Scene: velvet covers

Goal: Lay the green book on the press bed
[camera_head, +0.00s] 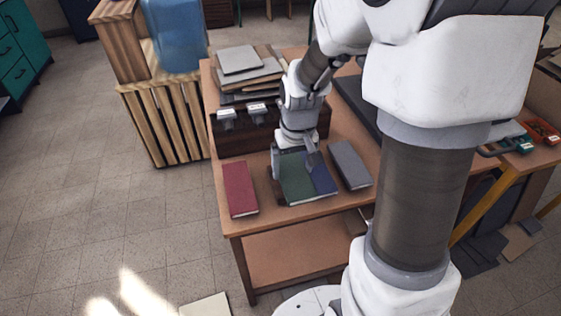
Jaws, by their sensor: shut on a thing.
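The green book (297,187) is at the front of the wooden table, in my gripper (294,162). One finger is at its left side and the other between it and the blue book (322,178) on its right. My gripper is shut on the green book from above; I cannot tell whether the book still touches the table. A dark flat slab (356,102) lies further back on the table, partly hidden by my arm. I cannot tell whether it is the press bed.
A red book (239,189) lies to the left and a grey book (350,165) to the right on the wooden table (233,222). A dark wooden box (238,132) and a stack of grey boards (243,70) stand behind. A slatted crate (163,122) stands left of the table.

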